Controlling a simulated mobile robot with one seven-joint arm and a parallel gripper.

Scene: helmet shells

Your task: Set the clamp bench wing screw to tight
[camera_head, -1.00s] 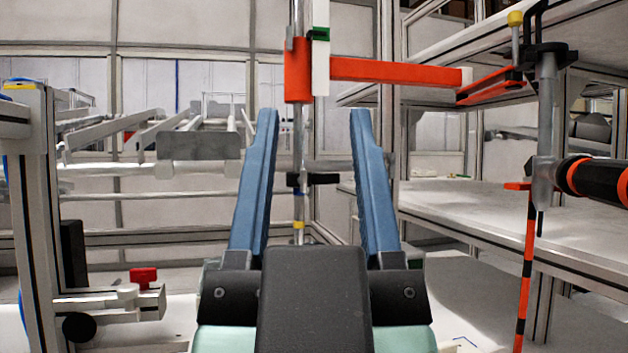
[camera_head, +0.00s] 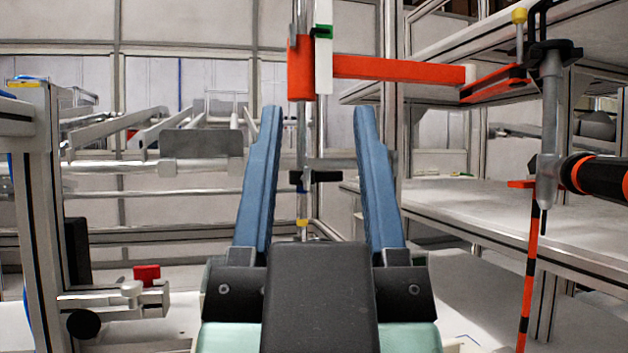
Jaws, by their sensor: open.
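My gripper (camera_head: 316,112) is in the middle of the camera_head view, with two long blue fingers pointing up and away. It is open, and nothing is between the fingertips except the distant background. A small red knob (camera_head: 147,274) sits on a pale metal clamp fitting (camera_head: 118,300) at the lower left; it looks like a wing screw, but I cannot tell for certain. The knob is well left of my gripper and apart from it. I cannot tell how tight it is.
A red bar (camera_head: 398,70) with a red block crosses behind and above my fingers. An orange-and-black tool (camera_head: 596,176) hangs on a grey holder at the right. Shelves (camera_head: 480,215) fill the right side. A metal frame post (camera_head: 40,210) stands at the left.

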